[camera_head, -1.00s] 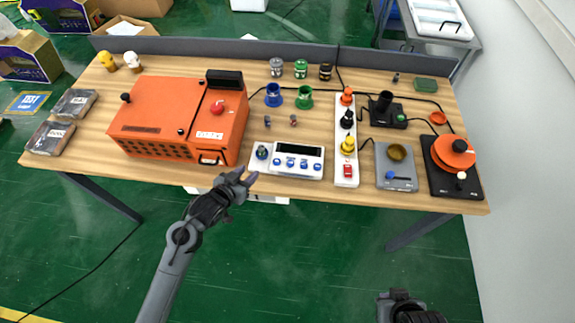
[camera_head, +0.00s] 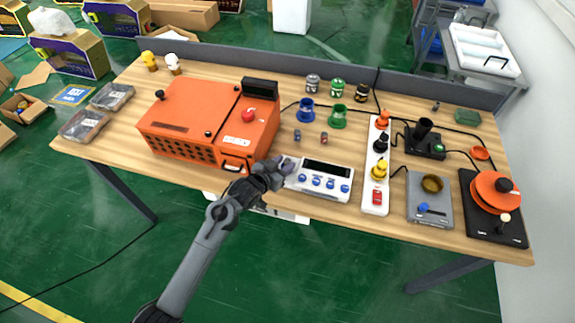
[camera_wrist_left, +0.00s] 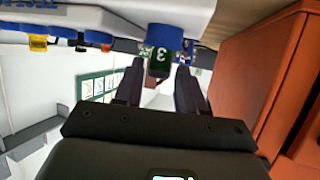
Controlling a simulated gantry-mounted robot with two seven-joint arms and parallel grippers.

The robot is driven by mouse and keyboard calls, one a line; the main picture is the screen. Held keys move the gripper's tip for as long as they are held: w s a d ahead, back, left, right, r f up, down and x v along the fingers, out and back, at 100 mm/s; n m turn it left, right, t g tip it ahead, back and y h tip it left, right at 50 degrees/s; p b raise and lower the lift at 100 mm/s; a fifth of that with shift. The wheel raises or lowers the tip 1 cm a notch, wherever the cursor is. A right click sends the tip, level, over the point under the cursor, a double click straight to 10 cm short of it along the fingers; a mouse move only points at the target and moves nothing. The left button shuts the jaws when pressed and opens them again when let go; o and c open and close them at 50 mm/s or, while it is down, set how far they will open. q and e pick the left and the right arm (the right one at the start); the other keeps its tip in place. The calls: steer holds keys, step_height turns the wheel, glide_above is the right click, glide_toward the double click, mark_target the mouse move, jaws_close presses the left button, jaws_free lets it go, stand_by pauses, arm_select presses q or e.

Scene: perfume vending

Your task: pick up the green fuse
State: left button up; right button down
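In the wrist view a small dark green piece marked "3" (camera_wrist_left: 158,63), which looks like the green fuse, sits against a blue round part (camera_wrist_left: 165,37) at the white device's end. My left gripper (camera_wrist_left: 159,75) has its two fingers apart, one on either side of the green piece, with small gaps visible. In the head view my left gripper (camera_head: 281,166) is at the left end of the white device (camera_head: 325,178) and hides the green piece there. My right gripper is out of view.
An orange box (camera_head: 205,125) stands close left of the left gripper. Two small pieces (camera_head: 297,135) (camera_head: 323,138) lie behind the white device. A white strip with coloured knobs (camera_head: 375,197) is to its right. Blue (camera_head: 307,112) and green (camera_head: 337,120) holders stand farther back.

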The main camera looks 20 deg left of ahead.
mark_target(290, 160)
arm_select(q)
steer(key=shift+b+x, duration=0.3)
steer(key=shift+x, duration=1.85)
steer(key=shift+d+r, duration=0.1)
steer(key=shift+r, duration=0.05)
steer(key=shift+c, duration=0.5)
steer(key=c, duration=0.6)
steer(key=shift+c, duration=0.2)
